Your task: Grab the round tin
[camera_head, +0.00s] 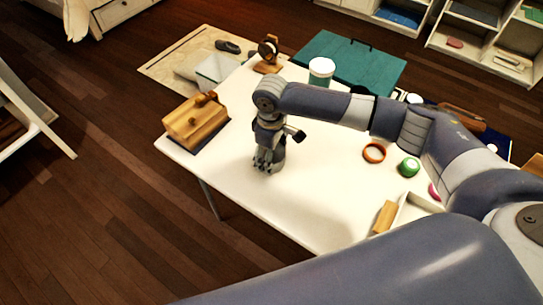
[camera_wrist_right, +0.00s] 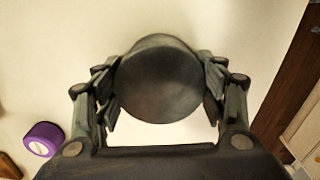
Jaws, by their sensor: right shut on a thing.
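The round tin (camera_wrist_right: 160,80) shows as a dark round face in the right wrist view. My right gripper (camera_wrist_right: 161,85) is shut on it, with one finger on each side of it. In the head view my right gripper (camera_head: 268,160) points down over the white table, left of its middle. There the tin is hidden or too dark to tell from the fingers. I cannot tell whether it touches the table top. My left gripper is not in view.
An orange ring (camera_head: 374,152) and a green round thing (camera_head: 409,167) lie right.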

